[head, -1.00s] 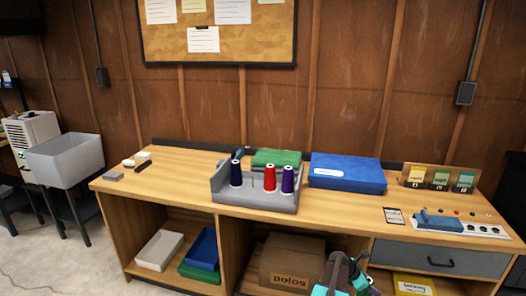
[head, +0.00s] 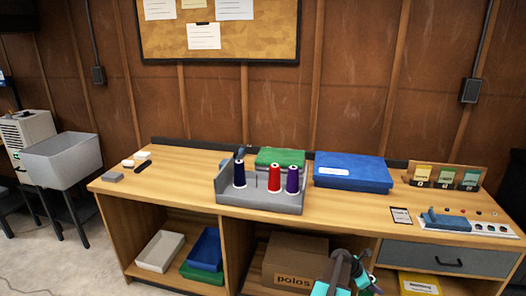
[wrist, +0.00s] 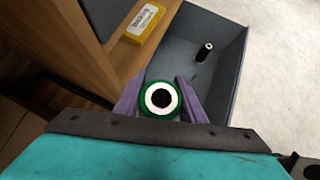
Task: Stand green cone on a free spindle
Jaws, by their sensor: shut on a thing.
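In the wrist view, my gripper (wrist: 160,90) is shut on the green cone (wrist: 177,112), with a purple finger at each side. I see the cone end-on, as a green rim around a white ring and dark centre. A grey spindle rack (head: 270,206) stands on the bench in the head view. It carries a navy cone (head: 239,176), a red cone (head: 274,180) and a purple cone (head: 292,181), all upright. My arm shows at the lower edge of the head view, and the held cone is hidden there.
In the wrist view, an open grey container (wrist: 225,80) with a small black spool (wrist: 205,50) lies below my gripper. A blue box (head: 352,172) stands right of the rack, and a green box (head: 281,156) behind it. The bench left of the rack is mostly clear.

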